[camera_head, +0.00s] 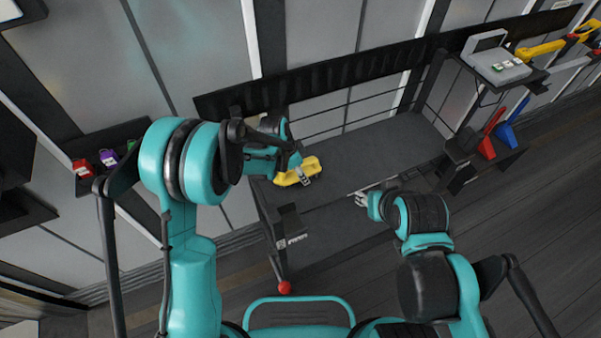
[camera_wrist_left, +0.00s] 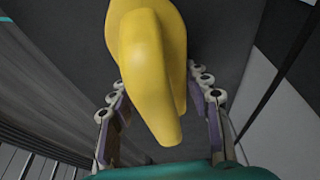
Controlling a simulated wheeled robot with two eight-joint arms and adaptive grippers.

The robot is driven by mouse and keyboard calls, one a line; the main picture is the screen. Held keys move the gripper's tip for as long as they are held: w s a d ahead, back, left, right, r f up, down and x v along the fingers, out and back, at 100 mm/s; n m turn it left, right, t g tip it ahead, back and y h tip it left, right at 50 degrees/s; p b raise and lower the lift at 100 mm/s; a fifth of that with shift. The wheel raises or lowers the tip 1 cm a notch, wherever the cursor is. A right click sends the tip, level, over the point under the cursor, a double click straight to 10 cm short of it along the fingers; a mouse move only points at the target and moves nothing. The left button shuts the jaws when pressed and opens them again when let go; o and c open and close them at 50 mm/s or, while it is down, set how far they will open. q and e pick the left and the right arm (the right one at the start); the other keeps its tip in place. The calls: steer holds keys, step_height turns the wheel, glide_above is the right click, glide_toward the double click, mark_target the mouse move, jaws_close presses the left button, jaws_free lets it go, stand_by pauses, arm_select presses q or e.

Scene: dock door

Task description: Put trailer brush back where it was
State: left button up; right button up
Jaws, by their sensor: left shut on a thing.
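In the left wrist view the yellow brush (camera_wrist_left: 150,75) fills the middle, with a rounded, bent end between the two fingers of my left gripper (camera_wrist_left: 165,145). No bristles show. I cannot tell if it touches the bench. My right gripper (camera_head: 364,198) is by the front edge of the bench, with nothing seen in it; its finger opening is too small to tell.
At the right, a grey case (camera_head: 495,65) sits on a shelf beside a yellow-handled tool (camera_head: 540,50). Red (camera_head: 488,135) and blue (camera_head: 510,127) pieces stand in a rack below. Small red (camera_head: 83,168) and purple (camera_head: 109,157) items sit on a left shelf. The bench middle is clear.

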arm_select(q)
steer(key=o, duration=1)
steer(key=shift+f, duration=0.1)
steer(key=o, duration=0.5)
steer(key=shift+r, duration=0.55)
steer(key=p+v, duration=0.4)
steer(key=v, duration=0.6)
steer(key=shift+s, duration=0.1)
steer(key=shift+v, duration=0.8)
